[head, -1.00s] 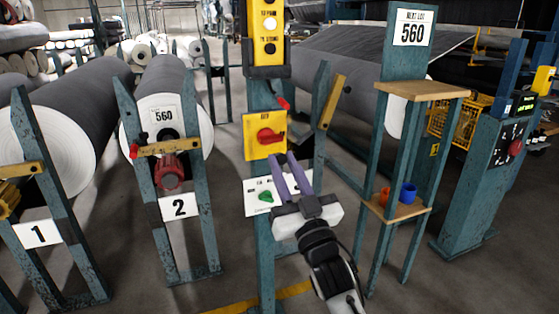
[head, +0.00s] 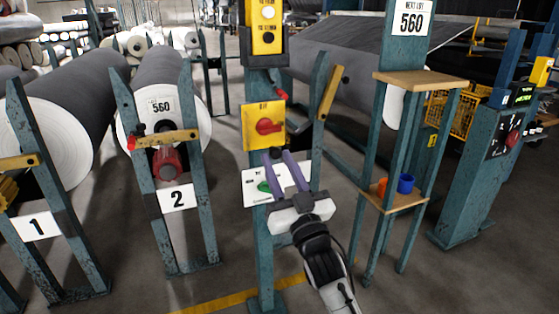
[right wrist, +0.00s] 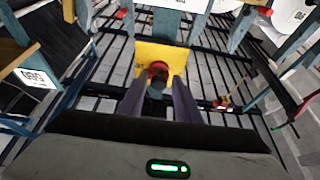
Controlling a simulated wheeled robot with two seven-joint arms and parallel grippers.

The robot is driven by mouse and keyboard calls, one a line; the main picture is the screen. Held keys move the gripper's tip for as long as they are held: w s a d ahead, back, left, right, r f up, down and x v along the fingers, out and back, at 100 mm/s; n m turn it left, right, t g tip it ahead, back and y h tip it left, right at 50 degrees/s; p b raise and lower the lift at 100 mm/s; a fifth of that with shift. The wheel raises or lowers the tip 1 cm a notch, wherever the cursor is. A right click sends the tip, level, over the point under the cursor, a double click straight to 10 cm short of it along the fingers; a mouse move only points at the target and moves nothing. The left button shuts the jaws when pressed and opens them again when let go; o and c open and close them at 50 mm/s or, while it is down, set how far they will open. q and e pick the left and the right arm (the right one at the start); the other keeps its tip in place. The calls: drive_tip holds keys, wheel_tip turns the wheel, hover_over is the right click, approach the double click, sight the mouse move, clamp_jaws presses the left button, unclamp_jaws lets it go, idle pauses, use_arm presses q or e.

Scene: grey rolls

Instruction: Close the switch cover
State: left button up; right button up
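The switch box (head: 251,139) is a yellow panel on a teal post, with a red rotary handle (head: 266,126). It also shows in the right wrist view (right wrist: 180,58), with its red handle (right wrist: 158,68). A small dark knob (head: 278,153) sits at its lower edge. I cannot tell for sure which part is the cover. My right gripper (head: 278,157) points up at the lower edge of the box. Its two purple fingers are apart, one on each side of the dark knob, with gaps visible in the right wrist view (right wrist: 158,88). My left gripper is not in view.
A white card (head: 254,194) with a green knob is partly hidden behind my right fingers. A yellow button box (head: 265,40) is above on the post. A wooden-shelved stand (head: 418,79) with orange and blue cups is at right.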

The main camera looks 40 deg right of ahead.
sight(280, 120)
drive_tip(key=shift+o, duration=0.7)
drive_tip(key=shift+r, duration=0.25)
drive_tip(key=shift+r+h, duration=0.1)
drive_tip(key=shift+h, duration=0.2)
drive_tip(key=shift+r, duration=0.35)
wheel_tip(280, 120, up, 5)
drive_tip(key=p, duration=0.3)
drive_tip(key=shift+f, duration=0.1)
wheel_tip(280, 120, up, 4)
drive_tip(key=shift+r+p, duration=0.15)
drive_tip(key=shift+p, duration=0.6)
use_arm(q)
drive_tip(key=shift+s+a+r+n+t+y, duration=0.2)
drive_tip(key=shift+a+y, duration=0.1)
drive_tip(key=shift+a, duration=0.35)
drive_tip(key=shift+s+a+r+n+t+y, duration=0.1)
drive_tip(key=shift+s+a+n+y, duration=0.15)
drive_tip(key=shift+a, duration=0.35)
use_arm(e)
drive_tip(key=shift+s, duration=0.1)
